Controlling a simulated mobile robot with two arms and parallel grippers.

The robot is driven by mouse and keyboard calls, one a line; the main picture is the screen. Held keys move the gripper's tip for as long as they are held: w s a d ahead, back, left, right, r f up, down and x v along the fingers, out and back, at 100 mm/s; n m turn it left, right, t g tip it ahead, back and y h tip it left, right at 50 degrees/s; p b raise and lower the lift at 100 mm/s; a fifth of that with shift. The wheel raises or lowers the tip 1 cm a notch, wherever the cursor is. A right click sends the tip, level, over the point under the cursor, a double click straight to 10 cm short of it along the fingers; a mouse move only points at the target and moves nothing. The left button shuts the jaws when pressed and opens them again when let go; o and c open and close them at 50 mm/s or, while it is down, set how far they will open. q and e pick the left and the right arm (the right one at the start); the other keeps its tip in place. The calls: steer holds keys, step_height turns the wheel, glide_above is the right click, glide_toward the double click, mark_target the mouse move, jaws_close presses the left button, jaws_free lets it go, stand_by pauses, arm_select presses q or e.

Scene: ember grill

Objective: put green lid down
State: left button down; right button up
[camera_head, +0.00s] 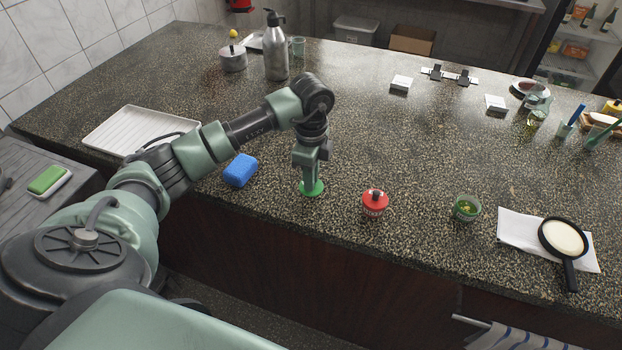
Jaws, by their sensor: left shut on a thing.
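The green lid (318,190) is a flat round disc at the countertop's front edge area, below my left gripper (311,182). My left gripper points down and is shut on the lid; its fingers hide the lid's middle. The lid looks to be at or just above the counter surface; I cannot tell whether it touches. My right gripper is not in view.
A blue sponge (241,170) lies left of the lid and a red-lidded jar (375,203) stands right of it.

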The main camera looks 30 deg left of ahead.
arm_select(q)
steer(key=shift+f, duration=0.75)
steer(key=shift+f, duration=0.2)
steer(key=c, duration=1.4)
jaws_free()
steer(key=shift+r, duration=0.1)
